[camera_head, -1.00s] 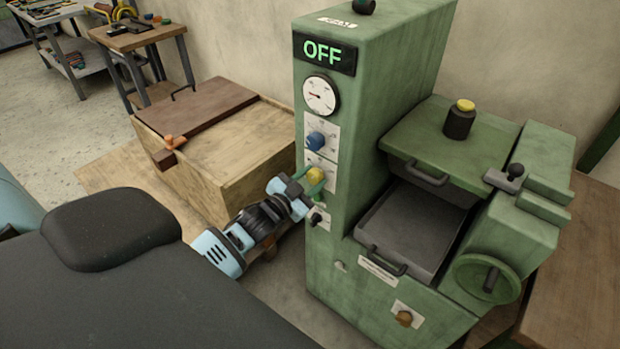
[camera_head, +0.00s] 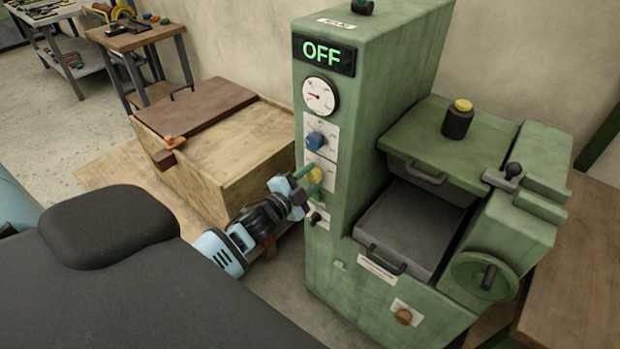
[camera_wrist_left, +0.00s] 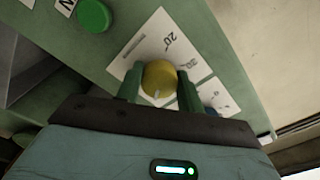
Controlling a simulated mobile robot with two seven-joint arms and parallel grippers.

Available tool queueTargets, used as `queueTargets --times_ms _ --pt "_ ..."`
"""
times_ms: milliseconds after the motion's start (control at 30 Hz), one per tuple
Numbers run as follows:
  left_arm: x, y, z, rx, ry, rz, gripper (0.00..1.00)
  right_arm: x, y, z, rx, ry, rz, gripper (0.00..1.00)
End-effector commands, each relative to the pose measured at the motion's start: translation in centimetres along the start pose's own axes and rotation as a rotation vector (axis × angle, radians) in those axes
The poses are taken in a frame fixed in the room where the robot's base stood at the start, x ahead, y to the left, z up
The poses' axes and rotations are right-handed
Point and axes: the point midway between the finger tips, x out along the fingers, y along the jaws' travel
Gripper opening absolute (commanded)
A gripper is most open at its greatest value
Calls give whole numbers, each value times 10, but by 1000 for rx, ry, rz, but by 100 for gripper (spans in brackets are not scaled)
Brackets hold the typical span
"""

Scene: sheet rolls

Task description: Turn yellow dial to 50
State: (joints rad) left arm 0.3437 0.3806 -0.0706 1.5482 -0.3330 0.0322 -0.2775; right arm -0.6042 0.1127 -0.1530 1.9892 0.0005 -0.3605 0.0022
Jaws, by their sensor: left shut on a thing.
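The yellow dial (camera_head: 315,176) sits on a white label on the front of the green machine (camera_head: 345,215), below a blue dial (camera_head: 316,139). My left gripper (camera_head: 309,181) is at the yellow dial, its green fingers one on each side and shut on it. In the left wrist view, the yellow dial (camera_wrist_left: 159,78) lies between the two fingers (camera_wrist_left: 159,92). The numbers 20 and 30 show on the label (camera_wrist_left: 163,42) above it; the rest of the scale is partly hidden. A pale mark shows low on the dial face. My right gripper is out of view.
A green button (camera_wrist_left: 93,15) shows in the left wrist view. A black knob (camera_head: 315,218) sits just below the gripper. The machine's display (camera_head: 324,53) reads OFF above a round gauge (camera_head: 319,96). A wooden crate (camera_head: 235,160) stands left of the machine, close to my arm.

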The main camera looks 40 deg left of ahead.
Motion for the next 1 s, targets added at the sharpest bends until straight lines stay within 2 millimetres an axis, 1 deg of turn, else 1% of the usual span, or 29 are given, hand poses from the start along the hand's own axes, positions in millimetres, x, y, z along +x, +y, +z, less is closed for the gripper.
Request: queueTargets --times_ms 367,400,533,833,933,1000 --pt "0 -1 0 9 1 -1 15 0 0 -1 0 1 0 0" --pt "0 -1 0 9 1 -1 41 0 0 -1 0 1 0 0" --pt "0 0 0 8 1 -1 58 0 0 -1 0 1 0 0" --pt "-1 0 0 6 0 0 59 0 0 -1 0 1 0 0" --pt "-6 0 0 5 0 0 59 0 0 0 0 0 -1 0" --pt "-14 1 1 5 -1 2 59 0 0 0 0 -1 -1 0"
